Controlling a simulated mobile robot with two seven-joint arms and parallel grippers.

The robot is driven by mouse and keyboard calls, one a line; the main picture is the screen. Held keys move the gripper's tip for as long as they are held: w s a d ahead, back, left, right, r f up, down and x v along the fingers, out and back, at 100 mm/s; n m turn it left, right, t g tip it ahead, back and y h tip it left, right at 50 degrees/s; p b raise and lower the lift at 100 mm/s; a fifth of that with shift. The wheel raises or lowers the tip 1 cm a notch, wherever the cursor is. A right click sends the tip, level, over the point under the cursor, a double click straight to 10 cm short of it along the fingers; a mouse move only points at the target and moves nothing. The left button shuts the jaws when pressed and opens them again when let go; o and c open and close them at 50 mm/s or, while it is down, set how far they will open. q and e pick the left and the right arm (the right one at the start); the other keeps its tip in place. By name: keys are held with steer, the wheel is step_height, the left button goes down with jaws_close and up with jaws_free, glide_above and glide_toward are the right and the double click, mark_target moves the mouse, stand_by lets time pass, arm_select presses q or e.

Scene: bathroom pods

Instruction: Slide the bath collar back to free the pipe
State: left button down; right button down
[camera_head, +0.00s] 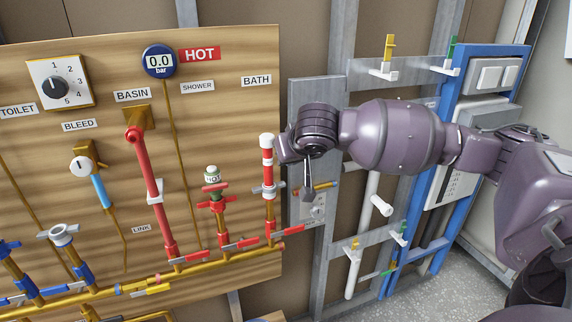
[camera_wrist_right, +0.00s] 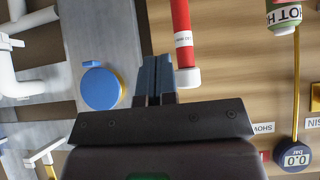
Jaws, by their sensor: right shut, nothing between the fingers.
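The bath pipe (camera_head: 267,172) stands upright under the BATH label at the right edge of the wooden board, red with a white band and a white cap. A whitish collar (camera_head: 268,190) with side tabs sits around its lower part. My right gripper (camera_head: 307,192) is shut and empty, just right of the pipe and apart from it in the head view. In the right wrist view, the shut fingers (camera_wrist_right: 153,78) are beside the pipe's white-capped end (camera_wrist_right: 187,78); the collar is not visible there. My left gripper is not in view.
The HOT-marked shower valve (camera_head: 212,190) and the red basin pipe (camera_head: 151,190) stand left of the bath pipe. A blue and yellow disc (camera_wrist_right: 101,87) is close to the fingers in the right wrist view. Grey metal framing (camera_head: 318,85) and white pipes (camera_head: 370,190) lie right.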

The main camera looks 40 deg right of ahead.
glide_above(279, 183)
steer(key=s, duration=0.2)
step_height(279, 183, down, 6)
step_height(279, 183, down, 4)
steer(key=shift+a+f, duration=0.1)
steer(key=shift+a, duration=0.05)
steer(key=shift+s, duration=0.1)
